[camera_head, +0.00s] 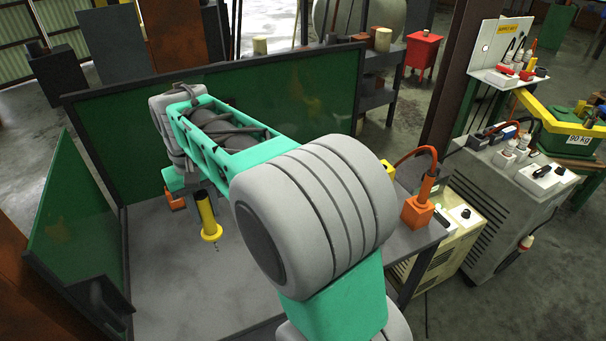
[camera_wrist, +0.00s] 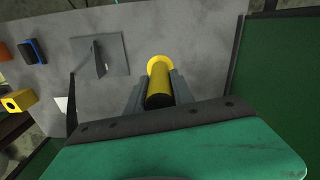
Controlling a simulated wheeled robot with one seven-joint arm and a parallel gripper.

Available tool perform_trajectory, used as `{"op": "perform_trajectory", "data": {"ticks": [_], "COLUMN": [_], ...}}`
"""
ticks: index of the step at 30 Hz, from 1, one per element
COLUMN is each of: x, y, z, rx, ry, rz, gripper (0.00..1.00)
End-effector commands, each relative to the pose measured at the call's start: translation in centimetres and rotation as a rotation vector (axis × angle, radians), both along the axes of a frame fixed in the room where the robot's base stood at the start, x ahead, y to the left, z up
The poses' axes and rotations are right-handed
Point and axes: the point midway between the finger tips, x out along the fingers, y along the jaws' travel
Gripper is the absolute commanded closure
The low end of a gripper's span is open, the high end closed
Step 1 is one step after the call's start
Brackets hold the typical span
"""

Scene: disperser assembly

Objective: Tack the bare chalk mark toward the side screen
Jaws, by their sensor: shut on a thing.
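My gripper (camera_wrist: 158,92) is shut on a yellow and black tool (camera_wrist: 157,72). In the head view the yellow tool (camera_head: 208,219) hangs roughly upright under my wrist, its thin dark tip above the grey table top (camera_head: 180,285). A gap between tip and table cannot be judged. In the wrist view a grey plate with an upright fin (camera_wrist: 100,58) stands left of the tool. The green side screen (camera_head: 75,215) stands at the table's left edge in the head view. I cannot make out any chalk mark or tack; my arm hides part of the table.
A green back screen (camera_head: 310,95) closes the table's far side. An orange holder (camera_head: 417,212) with a cable stands at the right. In the wrist view a blue-black block (camera_wrist: 33,51) and a yellow block (camera_wrist: 17,100) lie left.

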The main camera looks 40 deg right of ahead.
Motion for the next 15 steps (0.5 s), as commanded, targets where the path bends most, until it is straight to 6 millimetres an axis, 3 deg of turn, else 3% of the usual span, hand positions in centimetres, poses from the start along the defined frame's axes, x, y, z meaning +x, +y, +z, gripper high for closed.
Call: {"op": "perform_trajectory", "data": {"ticks": [5,9,12,15], "x": [0.8,0.2,-0.7,-1.4], "y": [-7.6,-14.9,-19.0,-21.5], "z": [-0.7,-2.1,-3.1,-3.8], "rx": [0.019,0.045,0.067,0.084], "ry": [-0.02,-0.046,-0.06,-0.072], "rz": [-0.355,-0.713,-0.927,-1.068], "gripper": [1.0,1.0,1.0,1.0]}}
